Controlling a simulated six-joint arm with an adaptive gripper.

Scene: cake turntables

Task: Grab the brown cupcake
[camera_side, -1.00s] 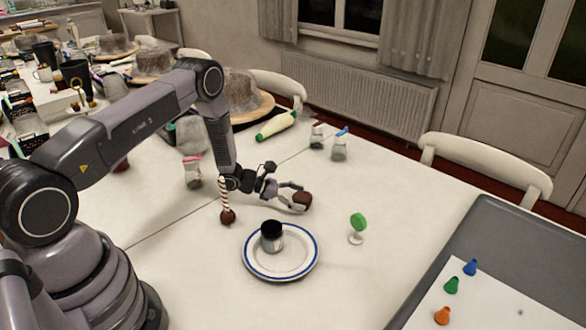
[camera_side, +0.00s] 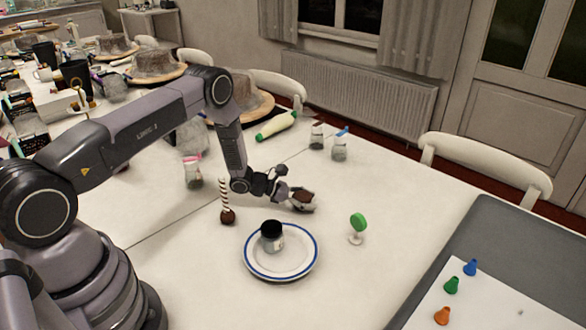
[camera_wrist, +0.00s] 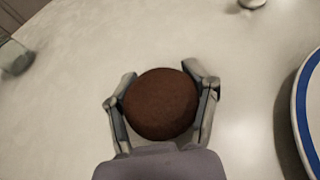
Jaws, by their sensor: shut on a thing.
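The brown cupcake (camera_side: 302,197) is between the fingers of my gripper (camera_side: 302,203), low over the white table. In the wrist view the cupcake (camera_wrist: 161,104) shows its round brown top, and my gripper (camera_wrist: 163,100) has a finger pressed to each side of it. My gripper is shut on the cupcake. The cupcake's underside is hidden, so I cannot tell whether it touches the table.
A blue-rimmed plate (camera_side: 255,268) with a dark-lidded jar (camera_side: 271,238) stands in front. A brown ball with a striped stick (camera_side: 227,213) is left of my gripper. A green-topped stand (camera_side: 357,225) is to the right.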

